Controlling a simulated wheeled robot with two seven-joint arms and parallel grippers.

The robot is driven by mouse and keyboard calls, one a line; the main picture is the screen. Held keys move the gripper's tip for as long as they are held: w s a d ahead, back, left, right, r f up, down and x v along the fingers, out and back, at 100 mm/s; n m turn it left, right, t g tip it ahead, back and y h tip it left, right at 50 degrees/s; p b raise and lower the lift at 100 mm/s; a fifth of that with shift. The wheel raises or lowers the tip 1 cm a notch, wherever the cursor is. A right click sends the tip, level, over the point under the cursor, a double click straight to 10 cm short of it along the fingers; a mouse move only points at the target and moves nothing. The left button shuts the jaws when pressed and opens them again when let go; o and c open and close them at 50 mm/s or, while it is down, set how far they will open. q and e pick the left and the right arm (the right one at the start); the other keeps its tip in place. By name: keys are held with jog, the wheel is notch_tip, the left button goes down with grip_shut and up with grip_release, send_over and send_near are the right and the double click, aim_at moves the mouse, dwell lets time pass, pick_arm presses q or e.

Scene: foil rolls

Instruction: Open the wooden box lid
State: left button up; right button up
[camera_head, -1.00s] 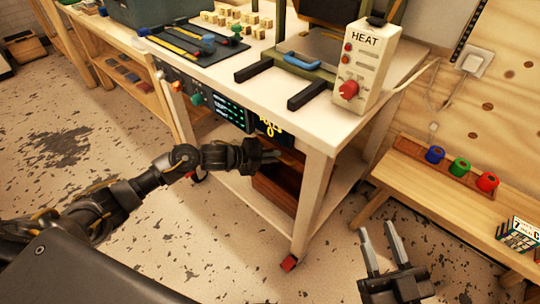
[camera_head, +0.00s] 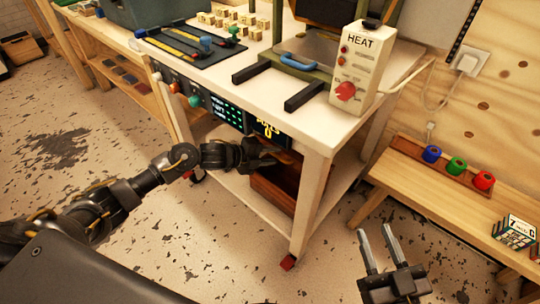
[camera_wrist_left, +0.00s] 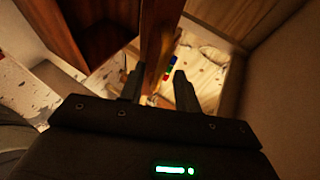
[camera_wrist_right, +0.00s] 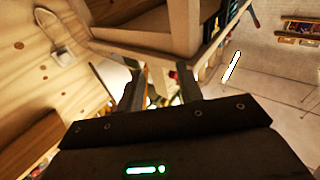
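The wooden box (camera_head: 272,192) is reddish brown and stands on the lower shelf of the white cart. My left gripper (camera_head: 264,163) is at the box's upper edge, under the cart top. In the left wrist view, a brown wooden strip (camera_wrist_left: 159,35) runs between the open fingers of my left gripper (camera_wrist_left: 158,73); contact cannot be told. A dark reddish wooden panel (camera_wrist_left: 75,25) is at upper left there. How far the lid is raised is unclear, as the gripper and cart hide part of it. My right gripper (camera_head: 378,246) is open and empty, right of the cart.
The cart top (camera_head: 318,128) overhangs the box, and a cart leg (camera_head: 309,205) stands just right of it. A wooden bench (camera_head: 400,172) with blue, green and red rolls is at right. Floor in front is free.

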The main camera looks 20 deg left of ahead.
pick_arm(q)
jog(key=shift+s+a, duration=0.1)
